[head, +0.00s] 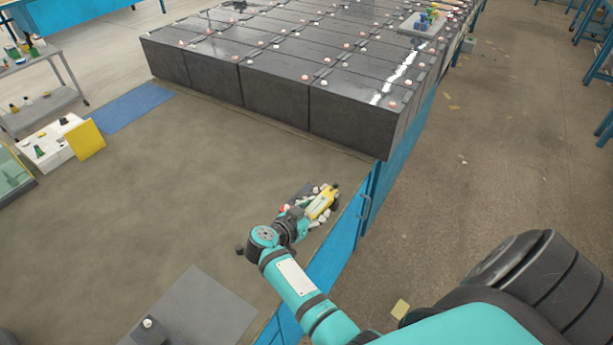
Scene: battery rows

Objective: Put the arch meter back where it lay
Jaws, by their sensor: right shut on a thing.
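My right gripper (328,200) reaches in from the lower right over the brown bench top, near its right edge. It is shut on a yellow thing (320,203), which I take to be the arch meter. The gripper's fingers and wrist hide part of it, and its arch shape is too small to make out. I cannot tell whether it touches the bench top or is held just above it. A small dark patch shows beside the gripper. My left gripper is not in view.
Rows of dark battery blocks (270,60) fill the back, with a grey tray (422,25) on them. A grey mat (205,308) lies at the front, a blue mat (130,108) at left. A white box (45,148) stands far left. The middle bench top (180,170) is clear.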

